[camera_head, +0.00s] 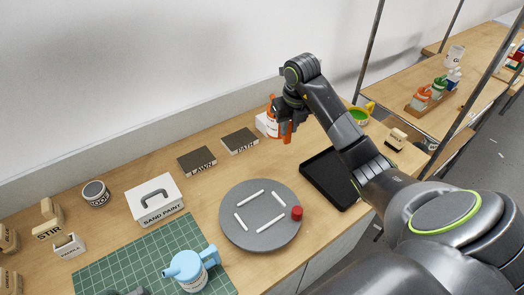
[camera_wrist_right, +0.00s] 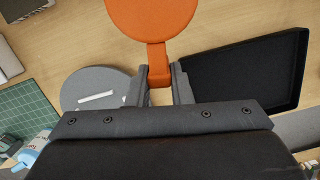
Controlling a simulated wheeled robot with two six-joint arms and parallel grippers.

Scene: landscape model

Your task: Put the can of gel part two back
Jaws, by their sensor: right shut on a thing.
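My right gripper (camera_head: 287,131) is at the back of the bench, shut on the orange handle of a can (camera_head: 272,104). In the wrist view the can's round orange top (camera_wrist_right: 152,14) is ahead of the jaws, and its handle (camera_wrist_right: 158,62) sits between the fingers (camera_wrist_right: 160,92). The can's label is too small and too covered to read. A white face beside it in the head view is partly hidden by the gripper. A dark piece at the bottom edge (camera_head: 128,292) may be my left gripper; its jaws do not show.
A grey turntable (camera_head: 240,228) with white sticks and a red knob stands mid-bench, beside a black tray (camera_head: 318,178). A light blue can (camera_head: 192,272) stands on the green mat (camera_head: 105,262). Lawn and path blocks lie behind. On the right bench, a wooden rack (camera_head: 428,103) holds orange and green cans.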

